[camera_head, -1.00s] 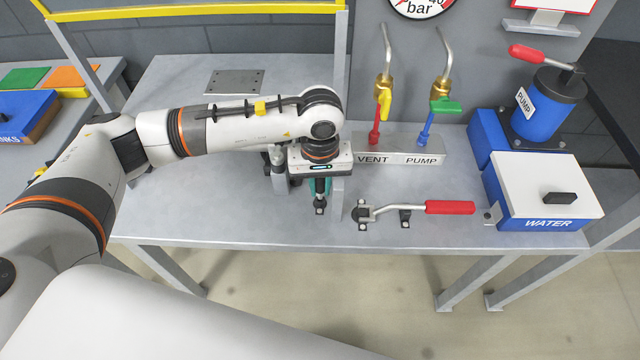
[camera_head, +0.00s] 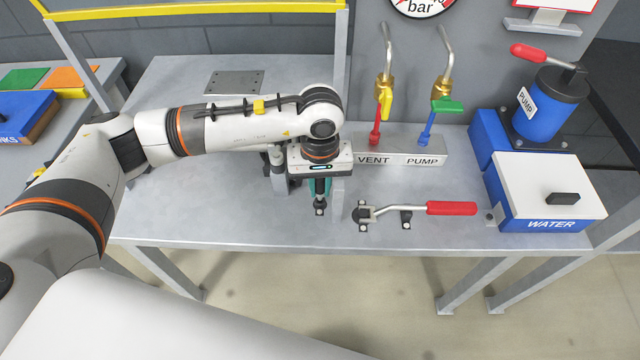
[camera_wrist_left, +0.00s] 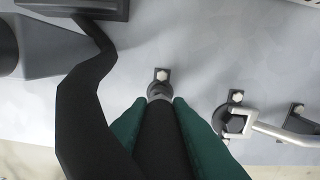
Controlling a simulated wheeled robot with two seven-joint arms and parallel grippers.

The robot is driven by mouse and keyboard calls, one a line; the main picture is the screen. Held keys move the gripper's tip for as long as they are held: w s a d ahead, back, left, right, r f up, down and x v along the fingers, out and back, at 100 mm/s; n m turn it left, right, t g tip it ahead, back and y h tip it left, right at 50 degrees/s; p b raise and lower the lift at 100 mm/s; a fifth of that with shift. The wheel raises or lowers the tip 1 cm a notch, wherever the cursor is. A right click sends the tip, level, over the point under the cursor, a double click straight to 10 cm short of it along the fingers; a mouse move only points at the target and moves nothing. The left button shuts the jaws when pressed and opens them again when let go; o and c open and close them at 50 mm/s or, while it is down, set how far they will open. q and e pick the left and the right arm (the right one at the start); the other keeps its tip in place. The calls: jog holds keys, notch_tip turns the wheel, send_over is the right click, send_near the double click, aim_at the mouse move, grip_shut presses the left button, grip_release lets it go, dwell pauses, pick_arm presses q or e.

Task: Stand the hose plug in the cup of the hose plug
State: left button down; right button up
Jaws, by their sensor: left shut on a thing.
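My left gripper (camera_head: 320,190) points down over the front part of the grey bench. Its green fingers are shut on the dark hose plug (camera_wrist_left: 160,135), which shows between them in the left wrist view. A black hose (camera_wrist_left: 78,105) bends down along the left of the fingers. A grey round end (camera_wrist_left: 159,91) shows just beyond the fingertips, beside a small bolted tab (camera_wrist_left: 161,75). The tab also shows below the gripper in the head view (camera_head: 320,208). The cup is mostly hidden, and I cannot tell whether the plug is inside it. My right gripper is out of view.
A clamp with a red handle (camera_head: 451,208) lies right of the gripper. A grey post (camera_head: 277,170) stands close on the left. The VENT and PUMP valve block (camera_head: 400,152) and the WATER box (camera_head: 545,190) are farther right.

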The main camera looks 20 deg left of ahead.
pick_arm(q)
jog(key=shift+b, duration=0.45)
dwell(0.4)
jog(key=shift+s+f+b, duration=0.1)
jog(key=shift+f+b, duration=0.3)
jog(key=shift+f, duration=0.05)
dwell(0.4)
jog(key=shift+r, duration=0.15)
jog(key=shift+r, duration=0.25)
